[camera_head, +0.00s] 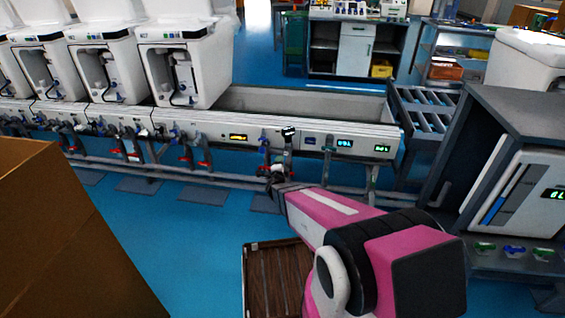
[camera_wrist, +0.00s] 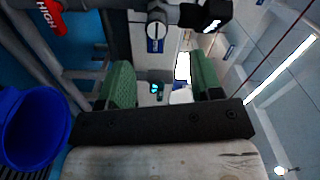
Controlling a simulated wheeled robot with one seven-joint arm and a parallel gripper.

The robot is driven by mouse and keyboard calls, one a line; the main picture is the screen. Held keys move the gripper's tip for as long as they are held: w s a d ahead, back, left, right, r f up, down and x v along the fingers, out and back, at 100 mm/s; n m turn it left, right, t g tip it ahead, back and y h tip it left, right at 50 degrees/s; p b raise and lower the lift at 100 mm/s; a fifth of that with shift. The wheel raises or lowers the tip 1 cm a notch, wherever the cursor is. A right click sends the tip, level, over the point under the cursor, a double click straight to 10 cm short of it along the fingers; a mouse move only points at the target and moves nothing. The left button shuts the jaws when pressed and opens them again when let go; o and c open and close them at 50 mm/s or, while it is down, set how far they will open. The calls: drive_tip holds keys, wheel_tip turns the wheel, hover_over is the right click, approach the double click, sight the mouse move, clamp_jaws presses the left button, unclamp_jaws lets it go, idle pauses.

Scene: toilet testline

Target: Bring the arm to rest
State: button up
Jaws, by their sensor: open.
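My arm, pink and black, reaches from the lower right of the head view toward the front of the test line. My gripper (camera_head: 275,180) is at its far end, small and dark against the pipes and valves, so its fingers are hard to make out there. In the wrist view my gripper (camera_wrist: 163,82) shows two green-padded fingers spread wide apart. Nothing is held between them; a small lit display (camera_wrist: 155,88) shows in the gap behind.
The test line's front rail (camera_head: 215,123) carries displays, with valves and pipes below. White toilets (camera_head: 188,60) stand on it at left. A brown box (camera_head: 70,235) is at lower left, a wooden crate (camera_head: 262,248) beneath my arm, a dark cabinet (camera_head: 515,108) at right. A blue bucket (camera_wrist: 32,128) shows at wrist-view left.

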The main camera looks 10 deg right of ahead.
idle(0.3)
drive_tip(key=s+d+r+n+g+y, duration=0.1)
drive_tip(key=s+r+n+g+y, duration=0.1)
drive_tip(key=s+n+g, duration=0.3)
drive_tip(key=s+d+r+n+g+y, duration=0.1)
drive_tip(key=s+r+n+g, duration=0.3)
drive_tip(key=s, duration=0.8)
drive_tip(key=s+d+r+n+g+y, duration=0.2)
drive_tip(key=s+r+n+g, duration=0.2)
drive_tip(key=s+n+g, duration=0.4)
drive_tip(key=shift+s+n+y, duration=0.3)
drive_tip(key=shift+s+n, duration=0.4)
drive_tip(key=shift+n, duration=0.1)
drive_tip(key=shift+d, duration=0.1)
